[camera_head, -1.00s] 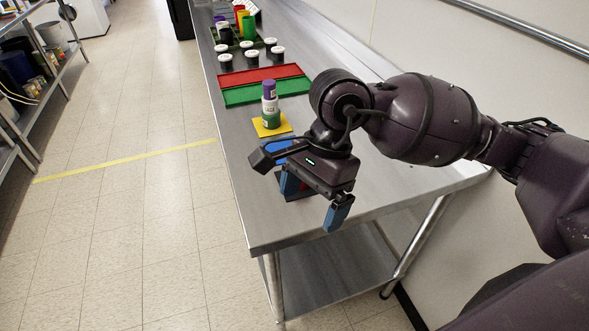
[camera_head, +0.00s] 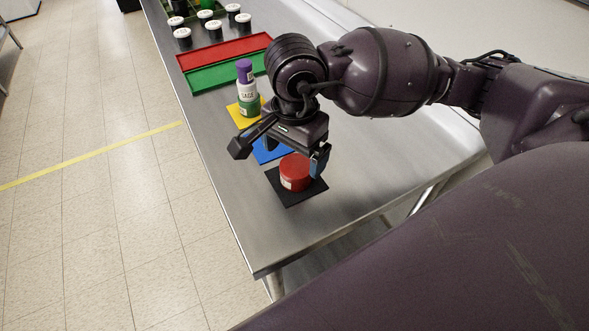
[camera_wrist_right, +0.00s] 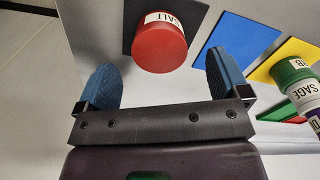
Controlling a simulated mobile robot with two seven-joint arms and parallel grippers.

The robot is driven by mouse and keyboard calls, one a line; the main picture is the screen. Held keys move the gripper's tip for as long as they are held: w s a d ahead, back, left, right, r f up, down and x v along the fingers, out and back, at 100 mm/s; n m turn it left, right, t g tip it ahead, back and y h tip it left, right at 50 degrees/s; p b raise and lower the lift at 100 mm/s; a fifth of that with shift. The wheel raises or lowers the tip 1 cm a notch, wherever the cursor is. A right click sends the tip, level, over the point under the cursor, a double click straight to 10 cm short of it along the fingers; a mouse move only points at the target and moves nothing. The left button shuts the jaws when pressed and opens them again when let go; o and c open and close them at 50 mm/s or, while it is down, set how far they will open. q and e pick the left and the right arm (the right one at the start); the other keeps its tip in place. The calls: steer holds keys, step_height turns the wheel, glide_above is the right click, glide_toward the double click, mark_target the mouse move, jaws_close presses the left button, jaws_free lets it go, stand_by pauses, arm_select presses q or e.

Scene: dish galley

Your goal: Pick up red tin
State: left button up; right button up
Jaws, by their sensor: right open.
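The red tin (camera_head: 295,174) stands upright on a black mat (camera_head: 291,198) near the front end of the steel table. It carries a white label that reads SALT in the right wrist view (camera_wrist_right: 160,48). My right gripper (camera_head: 295,160) is open, with blue fingers, just behind and above the tin in the head view. In the right wrist view the fingers (camera_wrist_right: 163,85) are spread apart, and the tin lies ahead of them, between their lines. Nothing is between the fingers themselves. My left gripper is not in view.
Red and green trays (camera_head: 222,52) and several dark jars stand farther back. The table right of the tin is clear.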

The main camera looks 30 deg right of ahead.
mark_target(296, 165)
steer(key=shift+d+f, duration=0.15)
steer(key=shift+f, duration=1.25)
steer(key=shift+d+f, duration=0.1)
steer(key=shift+f, duration=1.3)
steer(key=c, duration=1.1)
steer(key=shift+r, duration=0.15)
